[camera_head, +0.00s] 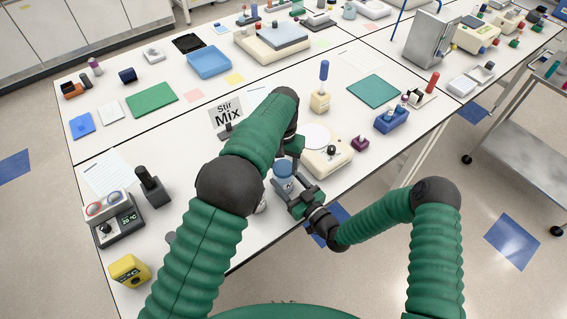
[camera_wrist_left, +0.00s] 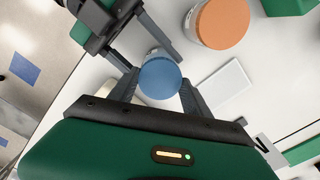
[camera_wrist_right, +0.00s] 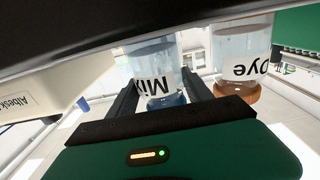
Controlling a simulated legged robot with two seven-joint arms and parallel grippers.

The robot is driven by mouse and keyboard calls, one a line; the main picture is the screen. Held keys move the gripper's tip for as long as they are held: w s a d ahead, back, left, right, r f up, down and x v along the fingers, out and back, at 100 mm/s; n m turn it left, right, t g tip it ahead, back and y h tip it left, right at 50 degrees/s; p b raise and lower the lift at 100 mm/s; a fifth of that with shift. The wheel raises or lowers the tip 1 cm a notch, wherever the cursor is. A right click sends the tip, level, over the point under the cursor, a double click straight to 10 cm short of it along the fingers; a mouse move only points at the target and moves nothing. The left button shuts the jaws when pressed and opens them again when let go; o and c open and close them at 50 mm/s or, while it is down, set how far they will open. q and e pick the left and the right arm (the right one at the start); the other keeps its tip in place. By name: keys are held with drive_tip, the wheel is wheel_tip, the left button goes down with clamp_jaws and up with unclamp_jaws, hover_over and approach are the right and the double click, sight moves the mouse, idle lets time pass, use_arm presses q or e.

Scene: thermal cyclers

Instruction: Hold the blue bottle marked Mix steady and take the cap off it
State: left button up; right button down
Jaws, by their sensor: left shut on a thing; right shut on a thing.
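The blue bottle marked Mix (camera_wrist_right: 153,65) shows upside down in the right wrist view, with clear walls and a white label. Its blue cap (camera_wrist_left: 160,78) is seen from above in the left wrist view and also in the head view (camera_head: 284,168). My left gripper (camera_wrist_left: 165,88) has its fingers on both sides of the cap and is shut on it. My right gripper (camera_head: 293,190) comes from the right and is shut on the bottle, one finger on each side. The cap appears to sit on the bottle; any gap is hard to see.
A Dye bottle with an orange cap (camera_wrist_left: 222,22) stands close beside the Mix bottle. A "Stir Mix" sign (camera_head: 226,113), a cream device with a round plate (camera_head: 328,155) and a small purple block (camera_head: 360,143) are nearby. A white flat pad (camera_wrist_left: 227,82) lies beside the gripper.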

sight(283, 167)
use_arm(q)
drive_tip(key=shift+r, duration=0.25)
drive_tip(key=shift+r, duration=0.9)
drive_tip(key=shift+r, duration=2)
use_arm(e)
drive_tip(key=shift+c, duration=1.8)
unclamp_jaws()
